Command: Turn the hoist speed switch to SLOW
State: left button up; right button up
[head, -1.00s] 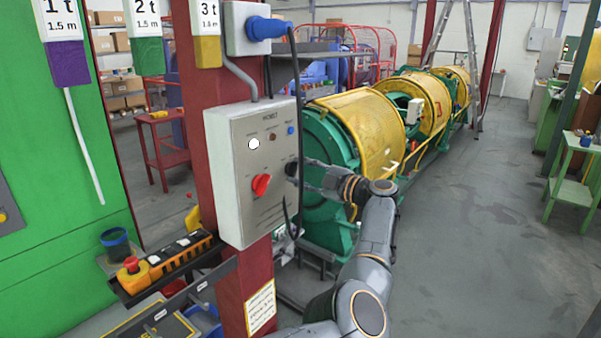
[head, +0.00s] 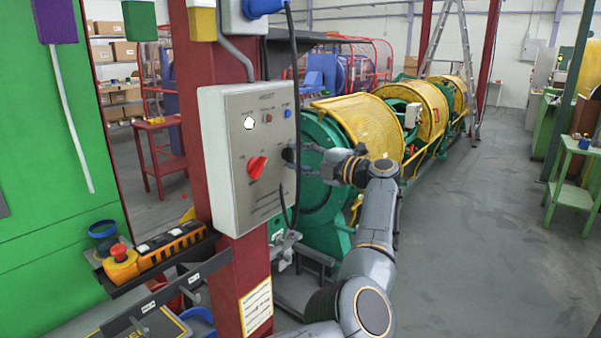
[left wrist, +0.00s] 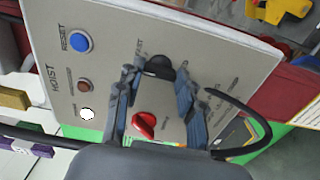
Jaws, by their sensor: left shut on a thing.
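The grey hoist control box (head: 221,160) is fixed to a dark red post. Its front has a red knob (head: 257,167), a blue reset button (head: 288,113), and a black knob (head: 289,155) at the right edge. My left gripper (head: 303,158) reaches in from the right. In the left wrist view my left gripper's fingers (left wrist: 157,80) stand on either side of the black knob (left wrist: 160,66) and are shut on it. The red knob (left wrist: 145,123) shows between the fingers, lower down. The small labels are too blurred to read a SLOW mark. My right gripper is not in view.
A black cable (head: 294,90) hangs down beside the box's right edge, close to my left gripper. An orange pendant (head: 150,256) with a red button lies on a shelf below left. The strander's yellow guards (head: 356,120) stand behind.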

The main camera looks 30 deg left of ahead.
pick_arm(q)
jog(key=n+b, duration=0.1)
jog(key=n, duration=0.1)
jog(key=n+b, duration=0.1)
jog(key=shift+a+r+n+b, duration=0.1)
jog(key=shift+a+n+b, duration=0.1)
jog(key=shift+n+b, duration=0.2)
jog(key=shift+r+n+b, duration=0.2)
jog(key=shift+n+b, duration=0.45)
jog(key=shift+n, duration=0.75)
jog(key=o, duration=1.2)
jog(key=shift+a, duration=0.15)
jog(key=shift+c, duration=0.2)
jog(key=shift+a+f, duration=0.15)
jog(key=shift+f, duration=0.05)
jog(key=s+d, duration=0.1)
jog(key=d, duration=1.1)
